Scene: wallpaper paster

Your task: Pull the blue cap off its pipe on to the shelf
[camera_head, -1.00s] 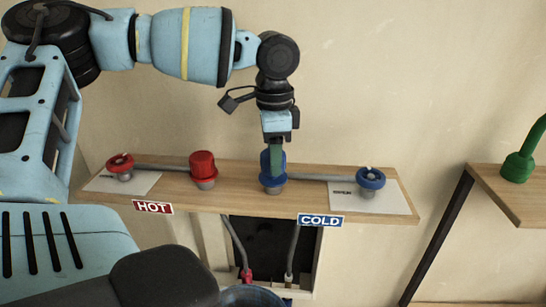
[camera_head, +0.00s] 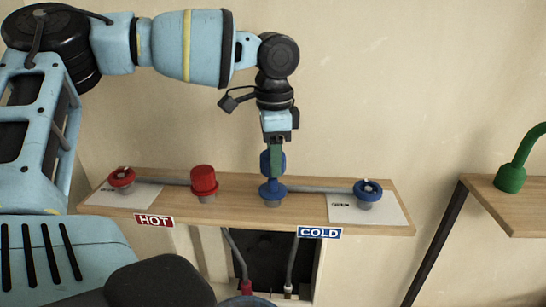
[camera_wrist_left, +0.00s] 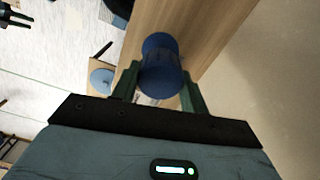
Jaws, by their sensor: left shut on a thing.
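The blue cap (camera_head: 265,163) is between the fingers of my left gripper (camera_head: 277,165), which comes down from above and is shut on it. Below it a blue flared collar (camera_head: 272,191) sits on the pipe at the wooden shelf (camera_head: 240,203). A narrow neck shows between cap and collar; I cannot tell whether they still touch. In the left wrist view the blue cap (camera_wrist_left: 160,72) fills the space between the green fingers.
A red cap (camera_head: 203,180) stands on a pipe to the left. A red valve (camera_head: 121,177) and a blue valve (camera_head: 367,188) stand near the shelf's ends. A green pipe (camera_head: 510,178) stands on another shelf at right. The wall is close behind.

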